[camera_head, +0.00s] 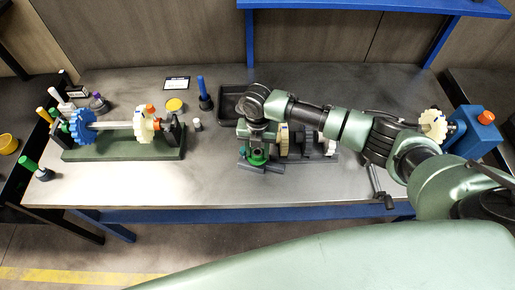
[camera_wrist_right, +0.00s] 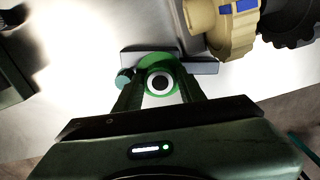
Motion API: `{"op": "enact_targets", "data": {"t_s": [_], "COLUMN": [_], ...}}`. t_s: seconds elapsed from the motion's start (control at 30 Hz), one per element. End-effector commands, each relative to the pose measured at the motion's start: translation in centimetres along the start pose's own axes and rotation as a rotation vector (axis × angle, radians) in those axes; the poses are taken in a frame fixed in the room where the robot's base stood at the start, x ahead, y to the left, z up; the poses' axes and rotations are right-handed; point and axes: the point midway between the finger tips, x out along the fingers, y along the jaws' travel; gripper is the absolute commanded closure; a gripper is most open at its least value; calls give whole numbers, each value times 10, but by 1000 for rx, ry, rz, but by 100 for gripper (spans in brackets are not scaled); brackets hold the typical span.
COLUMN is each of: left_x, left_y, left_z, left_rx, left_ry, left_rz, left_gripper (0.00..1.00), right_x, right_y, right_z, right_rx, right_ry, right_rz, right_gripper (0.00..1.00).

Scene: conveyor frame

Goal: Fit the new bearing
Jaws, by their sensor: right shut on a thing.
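My right gripper (camera_head: 255,165) is over the left end of a grey rack on the bench. In the right wrist view its fingers (camera_wrist_right: 161,92) are shut on a round green part with a white ring and dark centre (camera_wrist_right: 160,84), which appears to be the bearing. The part sits at a grey block (camera_wrist_right: 195,66); whether it is clear of it I cannot tell. At left, a green conveyor frame (camera_head: 123,153) carries a shaft (camera_head: 112,125) with a blue gear (camera_head: 83,127) and a cream gear (camera_head: 144,126). My left gripper is not in view.
Cream and dark gears (camera_head: 308,139) stand on the rack beside my gripper. A dark tray (camera_head: 230,98) lies behind. A blue block (camera_head: 468,132) with a cream gear stands at right. Several coloured-handled tools surround the frame. The bench middle (camera_head: 205,170) is clear.

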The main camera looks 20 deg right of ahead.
Motion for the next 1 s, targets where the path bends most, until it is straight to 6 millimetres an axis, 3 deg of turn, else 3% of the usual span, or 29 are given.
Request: {"op": "enact_targets", "data": {"t_s": [1.0], "left_x": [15], "left_y": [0], "left_z": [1], "left_rx": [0], "left_ry": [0], "left_rz": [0], "left_gripper": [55], "right_x": [23], "right_y": [0], "right_z": [0], "right_rx": [1], "right_ry": [0], "right_rz": [-1], "right_gripper": [100]}}
